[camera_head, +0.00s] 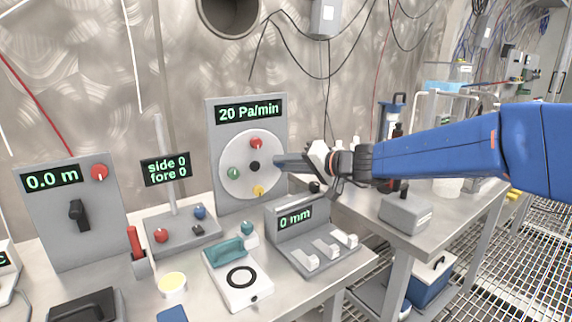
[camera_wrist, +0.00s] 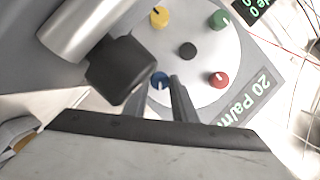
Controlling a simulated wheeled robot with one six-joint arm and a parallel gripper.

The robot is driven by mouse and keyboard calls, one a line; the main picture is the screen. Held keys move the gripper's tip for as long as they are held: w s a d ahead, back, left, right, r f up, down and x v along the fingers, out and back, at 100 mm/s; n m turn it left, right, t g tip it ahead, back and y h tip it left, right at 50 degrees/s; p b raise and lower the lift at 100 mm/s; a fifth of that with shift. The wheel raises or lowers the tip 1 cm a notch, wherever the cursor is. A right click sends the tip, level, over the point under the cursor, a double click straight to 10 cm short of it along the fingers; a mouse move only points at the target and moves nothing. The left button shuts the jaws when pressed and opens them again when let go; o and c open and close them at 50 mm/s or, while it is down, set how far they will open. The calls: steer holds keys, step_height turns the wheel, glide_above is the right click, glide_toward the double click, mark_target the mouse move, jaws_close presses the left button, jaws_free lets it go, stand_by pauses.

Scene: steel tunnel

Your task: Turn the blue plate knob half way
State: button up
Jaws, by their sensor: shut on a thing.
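The upright grey panel (camera_head: 222,190) carries a white round plate (camera_head: 237,155) under a display reading "20 Pa/min". A red, a green and a yellow knob and a black centre knob show on the plate. The blue plate knob (camera_wrist: 159,80) shows in the wrist view at the plate's edge, between red and yellow, with a white mark on its face. My gripper (camera_head: 281,161) reaches the plate's right edge from the right and hides the blue knob in the head view. In the wrist view its fingers (camera_wrist: 168,88) are shut on the blue knob.
A "0 mm" box (camera_head: 297,225) with white levers stands below my gripper. A "side 0 fore 0" joystick-like box (camera_head: 180,238) stands left of the panel. A "0.0 m" panel (camera_head: 72,215) is further left. A white device with a teal block (camera_head: 230,262) sits in front.

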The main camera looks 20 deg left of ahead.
steer(key=shift+m, duration=0.4)
steer(key=shift+f, duration=0.1)
steer(key=o, duration=1)
steer(key=shift+o, duration=0.2)
steer(key=v, duration=1.7)
steer(key=shift+d+f, duration=0.15)
steer(key=shift+d, duration=0.2)
